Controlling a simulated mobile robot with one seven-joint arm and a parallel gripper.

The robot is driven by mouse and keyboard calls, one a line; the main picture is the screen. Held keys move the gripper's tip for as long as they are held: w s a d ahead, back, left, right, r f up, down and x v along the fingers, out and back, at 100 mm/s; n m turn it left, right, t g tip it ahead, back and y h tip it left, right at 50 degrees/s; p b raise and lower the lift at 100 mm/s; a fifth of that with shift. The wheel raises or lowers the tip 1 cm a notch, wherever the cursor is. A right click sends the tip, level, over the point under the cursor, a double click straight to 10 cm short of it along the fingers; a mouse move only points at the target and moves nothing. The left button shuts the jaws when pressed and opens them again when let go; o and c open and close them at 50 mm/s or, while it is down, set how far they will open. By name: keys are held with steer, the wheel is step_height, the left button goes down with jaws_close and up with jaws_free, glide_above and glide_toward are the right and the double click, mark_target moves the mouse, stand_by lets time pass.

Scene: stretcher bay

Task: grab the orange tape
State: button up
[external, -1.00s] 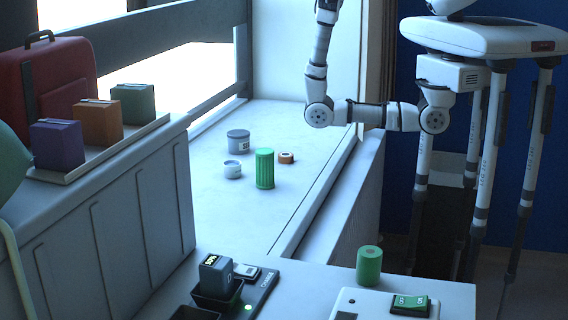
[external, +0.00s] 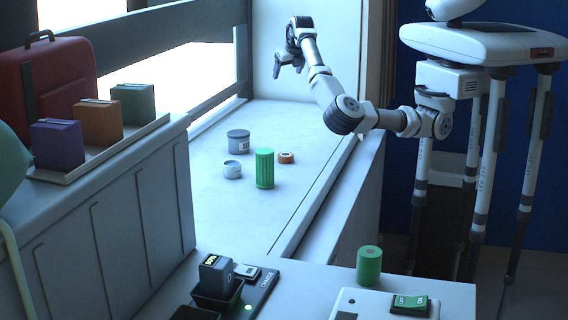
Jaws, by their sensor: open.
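The orange tape (external: 286,157) is a small low roll lying on the white bench surface, just right of and behind the green ribbed cylinder (external: 264,168). My gripper (external: 288,72) is in the air above the far part of the bench, higher than the tape and apart from it. Its fingers point down and are open, with nothing between them.
A grey tin (external: 238,142) and a small pale jar (external: 232,170) stand left of the green cylinder. A raised ledge (external: 322,195) runs along the bench's right side. The bench beyond the tape is clear. A window rail (external: 170,105) borders the left.

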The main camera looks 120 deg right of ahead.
steer(key=w+a+f+n+t+y, duration=0.1)
steer(key=w+a+f+n+y, duration=0.1)
steer(key=w+a+f+y, duration=0.3)
steer(key=w+a+f+n+y, duration=0.1)
steer(key=w+a+f+y, duration=0.1)
steer(key=a+f, duration=0.45)
glide_above(286, 154)
step_height(286, 154, down, 6)
steer(key=shift+s+f+p, duration=0.1)
steer(key=shift+p, duration=0.25)
steer(key=shift+a+f+p, duration=0.1)
steer(key=shift+f+p, duration=0.8)
steer(key=shift+f, duration=2.05)
steer(key=c, duration=1.1)
steer(key=shift+o, duration=0.2)
steer(key=shift+r, duration=0.1)
